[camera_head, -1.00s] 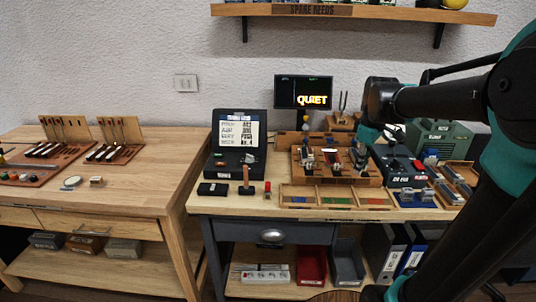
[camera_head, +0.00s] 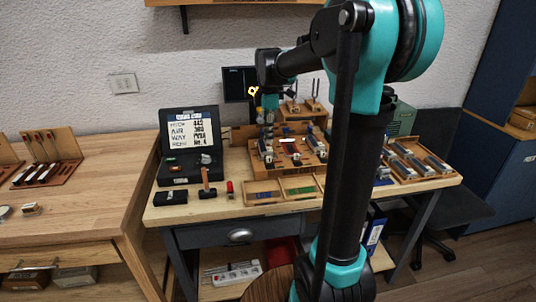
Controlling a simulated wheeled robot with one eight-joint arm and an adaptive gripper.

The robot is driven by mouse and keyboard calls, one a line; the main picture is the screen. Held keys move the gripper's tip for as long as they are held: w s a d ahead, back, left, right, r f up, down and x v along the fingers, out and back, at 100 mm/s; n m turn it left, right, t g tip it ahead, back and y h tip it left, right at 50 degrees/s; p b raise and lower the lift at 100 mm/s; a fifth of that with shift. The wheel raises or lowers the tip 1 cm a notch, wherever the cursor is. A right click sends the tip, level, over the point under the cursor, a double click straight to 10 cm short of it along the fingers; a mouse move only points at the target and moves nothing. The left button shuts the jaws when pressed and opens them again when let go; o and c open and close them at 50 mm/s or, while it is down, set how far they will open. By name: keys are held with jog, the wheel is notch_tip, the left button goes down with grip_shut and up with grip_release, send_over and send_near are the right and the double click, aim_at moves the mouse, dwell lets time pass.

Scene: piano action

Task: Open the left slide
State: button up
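I cannot tell which part is the left slide. A wooden fixture (camera_head: 312,163) with several small metal and red-topped parts stands on the right workbench (camera_head: 220,213). My gripper (camera_head: 268,118) hangs at the end of my arm over the back left of this fixture. Its fingers are too small and dark to tell whether they are open or shut, or whether they touch anything. My arm hides the right part of the fixture and the bench middle.
A black case with a white display (camera_head: 187,133), a small hammer (camera_head: 206,184) and divided trays (camera_head: 298,187) are on the bench. A grey drawer (camera_head: 205,235) is shut below. A dark screen (camera_head: 238,80) stands behind. The left wooden table (camera_head: 95,205) has clear room.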

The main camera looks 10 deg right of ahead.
aim_at(269, 156)
notch_tip(269, 156, down, 8)
jog(key=shift+f, duration=0.1)
jog(key=shift+c, duration=0.4)
grip_shut()
